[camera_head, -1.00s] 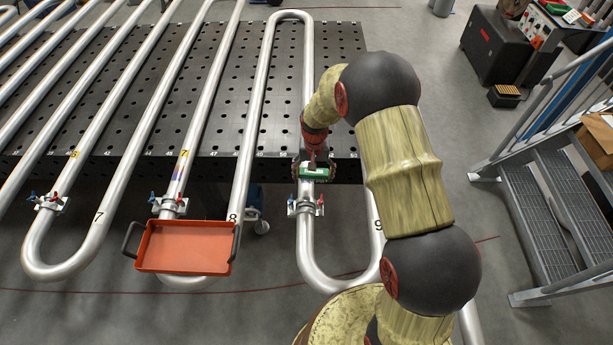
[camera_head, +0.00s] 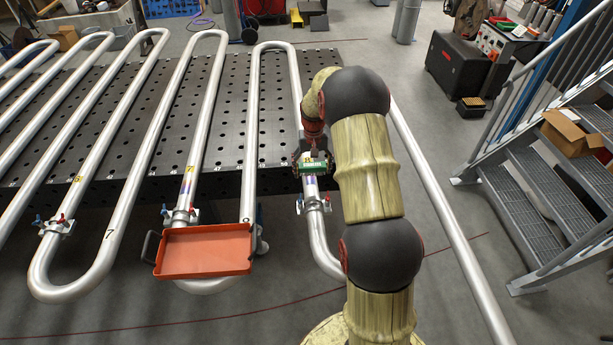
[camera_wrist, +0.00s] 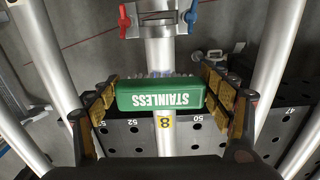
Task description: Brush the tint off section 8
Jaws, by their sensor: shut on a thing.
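My gripper (camera_head: 313,164) is shut on a green brush (camera_head: 313,168), marked STAINLESS, which also shows in the wrist view (camera_wrist: 160,95). The brush lies across a steel pipe, section 8 (camera_head: 317,236), just above its clamp. A yellow tag (camera_wrist: 165,123) with an 8 is on this pipe in the wrist view. Bristles show along the brush's far edge in the wrist view. The brush hides the pipe surface under it, so I cannot tell how much tint lies there.
The clamp (camera_wrist: 158,20) on section 8 has red and blue handles. A perforated black table (camera_head: 225,120) lies behind. Metal stairs (camera_head: 545,190) stand at right.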

